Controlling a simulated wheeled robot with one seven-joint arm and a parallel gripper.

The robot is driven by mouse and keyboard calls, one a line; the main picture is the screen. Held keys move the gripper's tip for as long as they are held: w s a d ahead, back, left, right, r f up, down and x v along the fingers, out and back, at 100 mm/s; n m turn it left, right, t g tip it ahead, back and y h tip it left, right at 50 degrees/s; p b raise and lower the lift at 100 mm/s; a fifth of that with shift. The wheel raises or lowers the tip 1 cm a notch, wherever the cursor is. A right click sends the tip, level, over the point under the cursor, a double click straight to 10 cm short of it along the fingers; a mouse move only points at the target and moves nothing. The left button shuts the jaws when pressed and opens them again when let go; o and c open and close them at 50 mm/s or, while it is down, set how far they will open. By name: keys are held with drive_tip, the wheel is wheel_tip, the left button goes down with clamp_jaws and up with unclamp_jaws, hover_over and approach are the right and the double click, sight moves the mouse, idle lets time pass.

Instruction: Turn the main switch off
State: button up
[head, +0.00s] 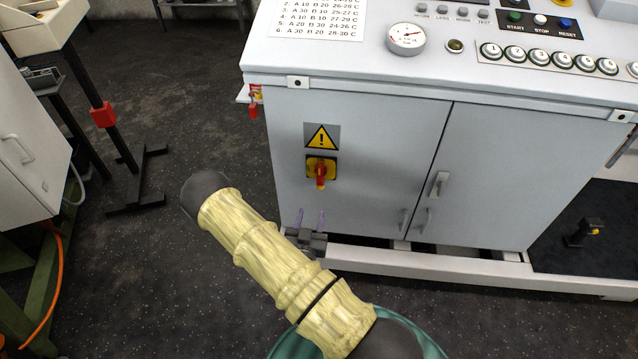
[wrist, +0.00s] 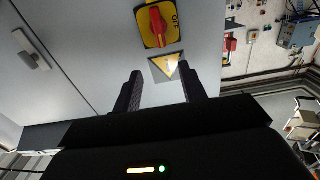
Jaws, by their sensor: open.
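The main switch (head: 320,171) is a red rotary handle on a yellow plate, on the front of the grey cabinet (head: 372,150), under a yellow warning triangle (head: 322,137). Its handle points roughly downward in the head view. In the wrist view the switch (wrist: 157,27) appears upper centre, beyond the fingertips, with the warning sign (wrist: 167,66) nearer the fingers. My gripper (head: 310,218) is below the switch in the head view, apart from it. It also shows in the wrist view (wrist: 162,88), with its two dark fingers spread and nothing between them.
The cabinet doors have handles (head: 439,184) to the right of the switch. A red padlock-like item (head: 254,108) hangs at the cabinet's left side. A control panel with a gauge (head: 406,38) and several buttons is on top.

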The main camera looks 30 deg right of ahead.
sight(319, 172)
idle(0.4)
drive_tip(key=b+x, duration=0.1)
drive_tip(key=x, duration=1.6)
drive_tip(key=shift+w+d+r, duration=0.1)
drive_tip(key=shift+w+r, duration=0.05)
clamp_jaws()
